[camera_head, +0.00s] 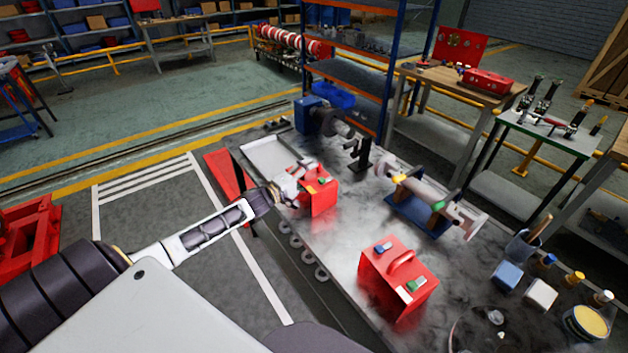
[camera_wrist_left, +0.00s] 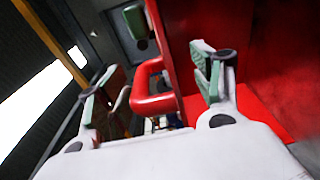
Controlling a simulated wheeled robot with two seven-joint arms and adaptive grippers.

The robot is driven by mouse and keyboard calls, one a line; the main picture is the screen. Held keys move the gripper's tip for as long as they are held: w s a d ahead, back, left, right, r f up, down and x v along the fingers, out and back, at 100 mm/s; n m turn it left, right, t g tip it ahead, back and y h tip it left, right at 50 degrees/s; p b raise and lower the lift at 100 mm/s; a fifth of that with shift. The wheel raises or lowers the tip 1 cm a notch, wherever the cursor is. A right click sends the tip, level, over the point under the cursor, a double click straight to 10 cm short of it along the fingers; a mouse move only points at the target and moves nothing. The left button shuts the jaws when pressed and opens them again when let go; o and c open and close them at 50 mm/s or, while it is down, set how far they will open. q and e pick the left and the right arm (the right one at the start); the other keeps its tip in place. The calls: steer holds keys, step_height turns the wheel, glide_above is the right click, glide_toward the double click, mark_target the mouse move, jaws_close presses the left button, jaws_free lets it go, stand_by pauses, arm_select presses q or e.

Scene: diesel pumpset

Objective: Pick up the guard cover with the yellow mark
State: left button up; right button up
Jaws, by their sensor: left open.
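A red guard cover (camera_head: 320,203) with a yellow-orange mark and a green mark on top stands near the left edge of the grey table (camera_head: 340,245). My left gripper (camera_head: 292,188) is open at its upper left side and hides part of its top. In the left wrist view, the cover's red handle (camera_wrist_left: 152,85) shows between the open fingers of my left gripper (camera_wrist_left: 157,65), with the red body beside it. I cannot tell whether the fingers touch the handle. A second red guard cover (camera_head: 397,278) with blue and green marks stands nearer. My right gripper is not in view.
A cylindrical part on a blue cradle (camera_head: 415,212) lies to the right, and a blue-and-grey pump assembly (camera_head: 325,120) stands at the back. A blue block (camera_head: 507,275), a white block (camera_head: 541,292) and capped bottles crowd the right side. A pale tray (camera_head: 272,155) lies behind the gripper.

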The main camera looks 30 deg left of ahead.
arm_select(q)
steer(key=shift+x, duration=1.15)
jaws_close()
steer(key=shift+r, duration=5.15)
